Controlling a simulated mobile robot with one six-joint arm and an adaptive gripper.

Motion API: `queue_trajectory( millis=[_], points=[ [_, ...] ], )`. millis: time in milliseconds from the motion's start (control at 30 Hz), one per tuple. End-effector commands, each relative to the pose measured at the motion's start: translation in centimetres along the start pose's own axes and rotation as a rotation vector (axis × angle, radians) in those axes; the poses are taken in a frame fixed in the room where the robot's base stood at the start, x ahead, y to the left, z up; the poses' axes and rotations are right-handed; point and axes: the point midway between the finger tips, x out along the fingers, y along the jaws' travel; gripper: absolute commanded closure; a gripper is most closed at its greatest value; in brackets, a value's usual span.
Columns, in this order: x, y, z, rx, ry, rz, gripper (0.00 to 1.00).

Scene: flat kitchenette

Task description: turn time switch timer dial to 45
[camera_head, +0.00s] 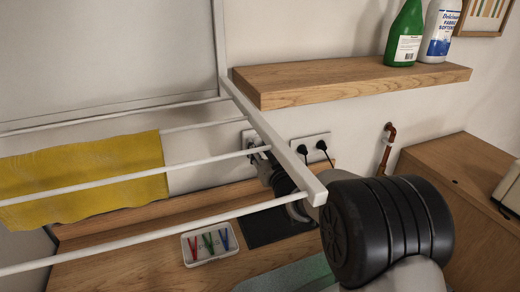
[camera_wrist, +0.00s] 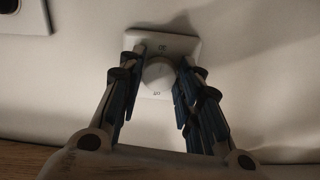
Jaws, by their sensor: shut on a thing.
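The time switch (camera_wrist: 187,45) is a pale square wall plate in the wrist view, with a round pale dial (camera_wrist: 158,72) at its middle. Small dark marks sit above and below the dial; I cannot read the dial's setting. My gripper (camera_wrist: 160,70) has one blue-padded finger on each side of the dial and is shut on it. In the head view, my gripper (camera_head: 261,158) reaches the wall behind the white rack bar. The time switch (camera_head: 249,137) shows only partly there, its dial hidden by the gripper.
A white drying rack (camera_head: 270,135) with a yellow cloth (camera_head: 85,175) crosses in front of the wall, close to my arm. A socket with two black plugs (camera_head: 321,146) is right of the switch. A wooden shelf (camera_head: 350,80) is above; a peg tray (camera_head: 209,243) is below.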

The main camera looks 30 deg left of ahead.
Motion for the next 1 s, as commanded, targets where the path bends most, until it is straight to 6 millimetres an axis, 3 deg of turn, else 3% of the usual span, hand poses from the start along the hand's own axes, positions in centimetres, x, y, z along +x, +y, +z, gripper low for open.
queue_trajectory(
  millis=[1000],
  points=[
    [-0.01,-0.35,-0.21,0.964,-0.001,0.0,0.92]
  ],
)
